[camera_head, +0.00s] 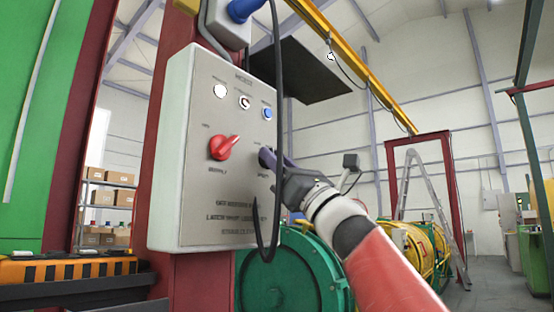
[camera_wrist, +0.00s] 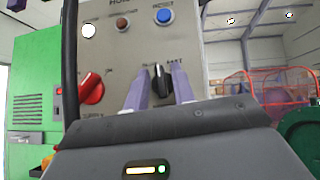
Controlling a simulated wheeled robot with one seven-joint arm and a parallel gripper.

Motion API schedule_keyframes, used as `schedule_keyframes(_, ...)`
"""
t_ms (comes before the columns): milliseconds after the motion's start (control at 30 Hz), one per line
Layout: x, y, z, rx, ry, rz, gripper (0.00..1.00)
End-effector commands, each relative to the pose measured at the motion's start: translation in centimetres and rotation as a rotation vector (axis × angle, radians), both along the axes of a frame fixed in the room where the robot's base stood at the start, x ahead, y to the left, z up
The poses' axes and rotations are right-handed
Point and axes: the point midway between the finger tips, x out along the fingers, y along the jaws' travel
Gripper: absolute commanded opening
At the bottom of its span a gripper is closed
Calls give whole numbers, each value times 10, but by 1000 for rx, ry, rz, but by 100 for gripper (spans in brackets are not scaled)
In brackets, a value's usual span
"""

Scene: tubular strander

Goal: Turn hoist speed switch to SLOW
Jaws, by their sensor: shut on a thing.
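A grey hoist control box (camera_head: 200,95) is fixed to a dark red column. Its black speed switch knob (camera_wrist: 162,84) shows in the wrist view on the right of the panel, its pale pointer mark roughly upright. Small labels sit above the knob on either side; they are too blurred to read surely. My gripper (camera_wrist: 162,76) has its two purple fingers on either side of the knob, shut on it. In the head view my gripper (camera_head: 271,160) reaches the panel from the right and largely hides the knob.
A red rotary switch (camera_head: 223,147) sits left of the knob. A white lamp (camera_head: 220,91), another small round fitting (camera_head: 244,102) and a blue button (camera_head: 267,113) lie above. A black cable (camera_head: 279,70) hangs down the panel's right side. Green machinery (camera_head: 290,270) stands below right.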

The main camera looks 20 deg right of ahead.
Motion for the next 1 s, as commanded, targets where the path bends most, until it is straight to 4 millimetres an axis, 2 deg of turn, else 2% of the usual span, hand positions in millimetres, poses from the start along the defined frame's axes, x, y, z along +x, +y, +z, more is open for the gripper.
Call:
schedule_keyframes(500, 2, -2, 2, -271, -195, 0, 2)
schedule_keyframes(1000, 2, -1, -1, -356, -257, 1, 0)
